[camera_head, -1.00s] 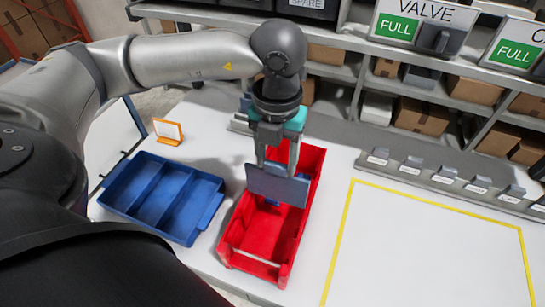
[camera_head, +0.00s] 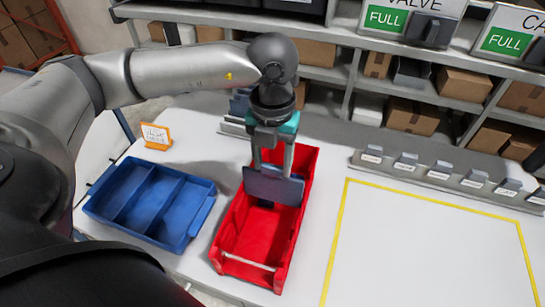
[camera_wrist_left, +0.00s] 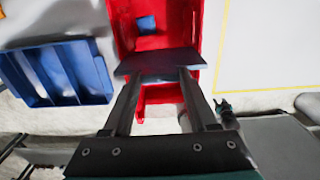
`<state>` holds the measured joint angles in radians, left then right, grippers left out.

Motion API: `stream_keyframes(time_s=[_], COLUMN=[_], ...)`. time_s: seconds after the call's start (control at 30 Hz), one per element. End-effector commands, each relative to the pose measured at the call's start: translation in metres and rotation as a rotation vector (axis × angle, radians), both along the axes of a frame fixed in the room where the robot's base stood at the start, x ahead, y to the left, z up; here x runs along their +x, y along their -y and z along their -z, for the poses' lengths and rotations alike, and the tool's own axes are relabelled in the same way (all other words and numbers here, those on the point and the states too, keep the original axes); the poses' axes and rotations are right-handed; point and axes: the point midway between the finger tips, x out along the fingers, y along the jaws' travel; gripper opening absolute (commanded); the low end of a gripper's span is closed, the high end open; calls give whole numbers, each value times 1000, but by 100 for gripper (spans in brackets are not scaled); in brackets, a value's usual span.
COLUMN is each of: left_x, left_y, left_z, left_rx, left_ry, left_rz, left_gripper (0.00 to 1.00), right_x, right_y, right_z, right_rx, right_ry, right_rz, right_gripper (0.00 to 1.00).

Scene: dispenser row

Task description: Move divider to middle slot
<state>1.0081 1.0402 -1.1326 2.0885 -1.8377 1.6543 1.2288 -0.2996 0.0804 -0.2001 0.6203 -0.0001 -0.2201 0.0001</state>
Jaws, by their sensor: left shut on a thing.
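The divider is a flat grey-blue plate (camera_head: 273,187), held upright and crosswise over the red bin (camera_head: 252,237). My left gripper (camera_head: 272,168) is shut on its upper edge, with the fingers pointing down. In the left wrist view the plate (camera_wrist_left: 157,61) sits between the fingertips, with the red bin (camera_wrist_left: 122,27) beyond and below it. The plate overlaps the bin's left wall in the head view, and I cannot tell how deep its lower edge reaches. The slots are not clear to see.
A blue tray with compartments (camera_head: 118,212) stands left of the bin, and an orange-edged card (camera_head: 156,136) behind it. A small blue item (camera_wrist_left: 148,26) lies in the bin. A yellow-outlined area (camera_head: 430,250) at right is clear. Shelves (camera_head: 360,70) stand behind.

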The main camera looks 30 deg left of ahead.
Motion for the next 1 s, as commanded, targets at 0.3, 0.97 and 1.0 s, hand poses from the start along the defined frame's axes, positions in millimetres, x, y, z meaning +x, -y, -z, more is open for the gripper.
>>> stream_keyframes(time_s=[0.3, 0.97, 1.0], left_x=[0, 0, 0], left_y=[0, 0, 0], left_z=[26, 71, 73], left_rx=[1, 0, 0], left_ry=[0, 0, 0], left_rz=[0, 1, 1], left_gripper=[0, 0, 0], right_x=[0, 0, 0], right_y=[0, 0, 0], right_z=[20, 63, 65], right_rx=[0, 0, 0], right_ry=[0, 0, 0], right_rz=[0, 0, 0], right_gripper=[50, 50, 50])
